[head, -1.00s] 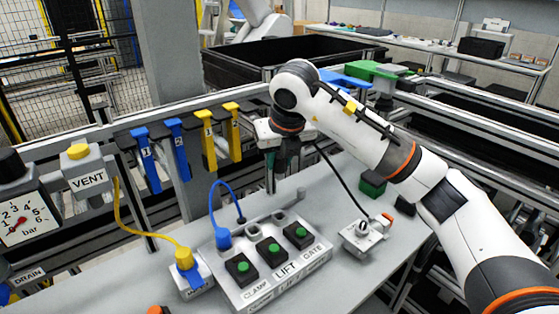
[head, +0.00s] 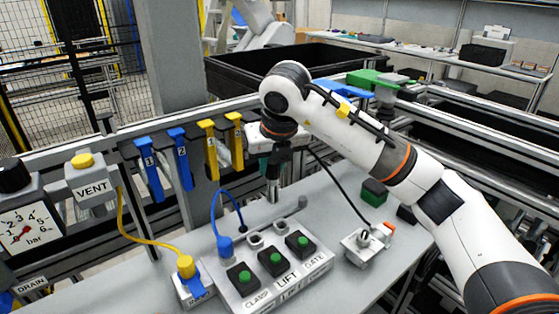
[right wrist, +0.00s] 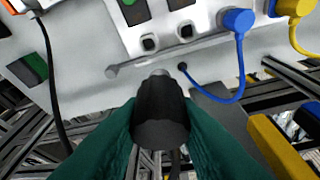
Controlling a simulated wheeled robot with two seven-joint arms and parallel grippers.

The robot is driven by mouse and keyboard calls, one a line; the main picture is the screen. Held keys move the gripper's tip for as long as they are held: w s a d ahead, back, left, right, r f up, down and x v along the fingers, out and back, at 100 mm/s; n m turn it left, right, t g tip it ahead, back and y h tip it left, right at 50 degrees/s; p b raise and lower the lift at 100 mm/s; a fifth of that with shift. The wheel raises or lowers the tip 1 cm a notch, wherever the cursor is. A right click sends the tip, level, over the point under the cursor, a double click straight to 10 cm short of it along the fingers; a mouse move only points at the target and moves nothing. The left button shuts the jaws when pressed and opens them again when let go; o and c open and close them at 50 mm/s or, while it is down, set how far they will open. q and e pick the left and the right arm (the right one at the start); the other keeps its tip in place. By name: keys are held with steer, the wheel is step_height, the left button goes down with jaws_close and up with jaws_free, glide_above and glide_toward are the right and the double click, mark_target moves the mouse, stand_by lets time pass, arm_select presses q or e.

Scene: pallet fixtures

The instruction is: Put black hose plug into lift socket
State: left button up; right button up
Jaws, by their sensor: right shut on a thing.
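My right gripper (head: 275,172) has dark green fingers, shut on the black hose plug (right wrist: 160,112), and holds it above the grey bench behind the control box. The plug's metal tip (right wrist: 160,73) points toward the box in the right wrist view, apart from it. The lift socket (head: 254,241) is the empty middle socket behind the LIFT button; it also shows in the wrist view (right wrist: 186,32). The empty gate socket (head: 279,227) is beside it. A blue plug (head: 224,244) sits in the clamp socket. My left gripper is not in view.
A grey bar (head: 285,211) lies behind the sockets. The black hose (head: 340,188) runs to a white fitting (head: 362,246) on the right. Blue and yellow hooks (head: 211,150) hang on the rail at left. A yellow plug (head: 185,267) stands left of the box.

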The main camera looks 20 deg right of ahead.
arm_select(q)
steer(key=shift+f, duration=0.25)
arm_select(e)
steer(key=a, duration=0.1)
steer(key=s+a, duration=0.1)
steer(key=a, duration=0.3)
steer(key=shift+s, duration=0.4)
arm_select(q)
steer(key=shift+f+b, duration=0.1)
steer(key=shift+b, duration=0.25)
